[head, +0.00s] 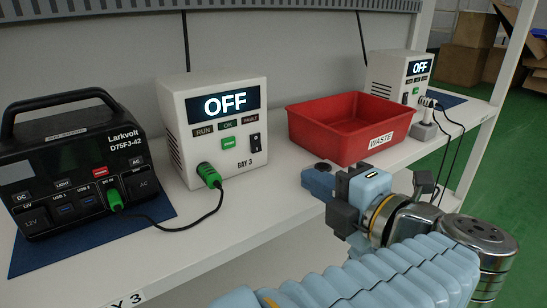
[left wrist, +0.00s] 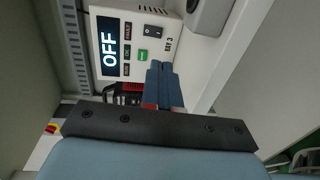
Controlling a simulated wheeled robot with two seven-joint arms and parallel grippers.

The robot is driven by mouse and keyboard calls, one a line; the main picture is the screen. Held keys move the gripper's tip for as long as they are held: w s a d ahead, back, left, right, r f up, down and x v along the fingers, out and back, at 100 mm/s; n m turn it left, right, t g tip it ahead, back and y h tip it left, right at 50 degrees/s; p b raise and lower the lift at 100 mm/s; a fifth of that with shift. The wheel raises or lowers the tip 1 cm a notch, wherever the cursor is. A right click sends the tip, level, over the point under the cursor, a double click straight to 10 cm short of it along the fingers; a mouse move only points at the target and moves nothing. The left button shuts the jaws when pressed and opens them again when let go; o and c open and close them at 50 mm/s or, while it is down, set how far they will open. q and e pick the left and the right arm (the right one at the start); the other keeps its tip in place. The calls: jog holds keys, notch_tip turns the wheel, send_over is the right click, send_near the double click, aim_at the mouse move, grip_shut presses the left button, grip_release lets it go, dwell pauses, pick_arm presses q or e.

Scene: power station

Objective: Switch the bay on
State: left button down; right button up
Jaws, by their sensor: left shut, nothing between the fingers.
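The white BAY 3 box (head: 178,131) stands on the shelf with its display (head: 225,104) reading OFF. A black rocker switch (head: 254,142) is at the right of its front, beside a small green part (head: 228,143). A green plug (head: 208,175) sits low on its front, on a black cable. My left gripper (head: 318,181) is shut and empty, in front of the shelf, right of the box and apart from it. In the left wrist view, a display reading OFF (left wrist: 109,47) and a rocker switch (left wrist: 153,30) lie beyond the shut fingers (left wrist: 162,86). My right gripper is not seen.
A black Larkvolt power station (head: 75,160) stands left on a blue mat (head: 30,256). A red WASTE bin (head: 345,125) is right of the box. Another white box reading OFF (head: 400,75) stands farther back, near a grey adapter (head: 424,132). The front shelf strip is mostly clear.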

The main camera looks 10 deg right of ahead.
aim_at(257, 151)
pick_arm(q)
jog(key=b+x, duration=0.1)
jog(key=x, duration=1.1)
jog(key=shift+w+a+f, duration=0.1)
jog(key=shift+w+a, duration=0.1)
jog(key=shift+w, duration=0.15)
jog(key=shift+w+a, duration=0.2)
jog(key=shift+w, duration=0.3)
jog(key=shift+w+a+f, duration=0.1)
jog(key=shift+w, duration=0.1)
